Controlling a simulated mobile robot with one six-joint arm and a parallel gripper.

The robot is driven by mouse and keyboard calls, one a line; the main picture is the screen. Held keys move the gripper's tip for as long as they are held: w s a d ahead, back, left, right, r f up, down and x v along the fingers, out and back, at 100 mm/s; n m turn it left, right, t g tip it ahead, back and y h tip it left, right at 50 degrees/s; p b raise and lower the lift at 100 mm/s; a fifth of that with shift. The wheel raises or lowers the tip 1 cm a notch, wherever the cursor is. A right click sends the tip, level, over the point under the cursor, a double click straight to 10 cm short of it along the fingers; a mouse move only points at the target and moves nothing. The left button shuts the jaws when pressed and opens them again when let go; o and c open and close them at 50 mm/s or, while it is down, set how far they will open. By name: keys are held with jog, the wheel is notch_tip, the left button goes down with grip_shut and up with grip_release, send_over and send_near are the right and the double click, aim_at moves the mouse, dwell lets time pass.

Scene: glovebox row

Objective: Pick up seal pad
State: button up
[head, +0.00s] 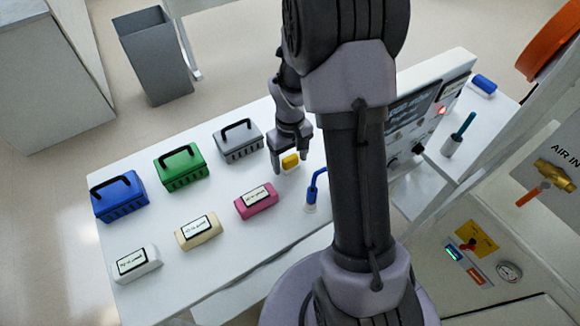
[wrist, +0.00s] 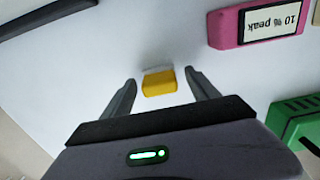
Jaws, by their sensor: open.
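A small yellow pad (head: 290,160) with a pale white part along one side lies on the white bench, probably the seal pad; no label on it is readable. In the wrist view the yellow pad (wrist: 160,84) sits between the two finger tips. My gripper (head: 288,167) is open and points down over it. In the wrist view my gripper (wrist: 161,76) has a finger on each side of the pad, with a visible gap on both sides. I cannot tell the exact height of the fingertips above the bench.
A pink labelled block (head: 256,201) and a grey handled box (head: 238,141) stand nearby to the left. A blue bent tube (head: 315,187) rises just right of the pad. Green (head: 180,167) and blue (head: 118,196) boxes stand farther left. An instrument panel (head: 412,115) borders the right.

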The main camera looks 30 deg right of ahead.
aim_at(290, 158)
jog(key=shift+r, duration=0.2)
jog(key=shift+c, duration=0.9)
jog(key=c, duration=1.3)
jog(key=shift+o, duration=0.2)
notch_tip(290, 158, up, 10)
jog(key=p, duration=0.4)
